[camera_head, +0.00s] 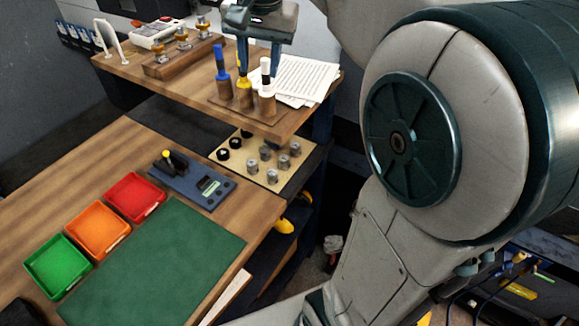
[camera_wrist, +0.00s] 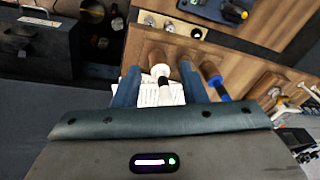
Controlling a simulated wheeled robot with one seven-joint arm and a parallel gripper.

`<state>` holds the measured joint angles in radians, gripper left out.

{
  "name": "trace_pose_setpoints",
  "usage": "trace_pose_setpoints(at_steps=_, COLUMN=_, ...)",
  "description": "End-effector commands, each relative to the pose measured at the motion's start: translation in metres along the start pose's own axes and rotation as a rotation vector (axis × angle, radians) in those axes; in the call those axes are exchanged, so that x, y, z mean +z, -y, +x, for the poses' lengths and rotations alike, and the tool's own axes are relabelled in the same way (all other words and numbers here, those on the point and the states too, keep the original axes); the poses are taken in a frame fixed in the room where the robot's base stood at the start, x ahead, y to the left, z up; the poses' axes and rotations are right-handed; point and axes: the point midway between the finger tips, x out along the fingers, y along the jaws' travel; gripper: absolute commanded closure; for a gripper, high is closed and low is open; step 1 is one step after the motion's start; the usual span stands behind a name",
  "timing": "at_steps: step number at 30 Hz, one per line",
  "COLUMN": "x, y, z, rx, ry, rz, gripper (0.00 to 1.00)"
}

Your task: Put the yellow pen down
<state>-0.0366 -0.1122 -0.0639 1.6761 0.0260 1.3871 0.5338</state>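The yellow pen (camera_head: 243,85) stands upright in the middle of three wooden holders on the upper shelf. My gripper (camera_head: 259,68) is above the holders, pointing down, with its two fingers apart. In the head view one finger overlaps the top of the yellow pen. In the wrist view my gripper (camera_wrist: 159,90) shows the white pen (camera_wrist: 163,76) between the fingers; I cannot tell whether anything touches it. The yellow pen is hidden there, apparently behind the right finger. The blue pen (camera_head: 220,62) stands in the left holder of the head view.
Papers (camera_head: 305,80) lie right of the holders. A wooden rack (camera_head: 183,60) stands to the left on the shelf. Below are a blue device (camera_head: 205,190) with a yellow-and-black object (camera_head: 172,160), a green mat (camera_head: 150,262), and red, orange and green trays.

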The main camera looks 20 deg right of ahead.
Motion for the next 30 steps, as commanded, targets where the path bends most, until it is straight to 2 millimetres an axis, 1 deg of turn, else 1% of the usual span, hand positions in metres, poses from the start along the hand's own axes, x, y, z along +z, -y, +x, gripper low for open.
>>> trace_pose_setpoints(at_steps=1, x=0.015, y=-0.009, z=0.005, rx=-0.008, ry=-0.013, rz=-0.042, gripper=0.62)
trace_pose_setpoints(at_steps=5, x=0.046, y=-0.028, z=0.024, rx=-0.024, ry=-0.052, rz=-0.164, gripper=0.62)
trace_pose_setpoints(at_steps=9, x=0.083, y=-0.050, z=0.050, rx=-0.033, ry=-0.096, rz=-0.298, gripper=0.62)
trace_pose_setpoints(at_steps=12, x=0.108, y=-0.065, z=0.069, rx=-0.035, ry=-0.129, rz=-0.389, gripper=0.62)
trace_pose_setpoints(at_steps=16, x=0.134, y=-0.081, z=0.093, rx=-0.032, ry=-0.164, rz=-0.487, gripper=0.62)
trace_pose_setpoints(at_steps=18, x=0.143, y=-0.087, z=0.103, rx=-0.029, ry=-0.177, rz=-0.524, gripper=0.62)
trace_pose_setpoints(at_steps=21, x=0.153, y=-0.092, z=0.112, rx=-0.026, ry=-0.189, rz=-0.558, gripper=0.62)
trace_pose_setpoints(at_steps=24, x=0.156, y=-0.094, z=0.116, rx=-0.025, ry=-0.193, rz=-0.572, gripper=0.62)
trace_pose_setpoints(at_steps=30, x=0.156, y=-0.095, z=0.116, rx=-0.025, ry=-0.193, rz=-0.574, gripper=0.62)
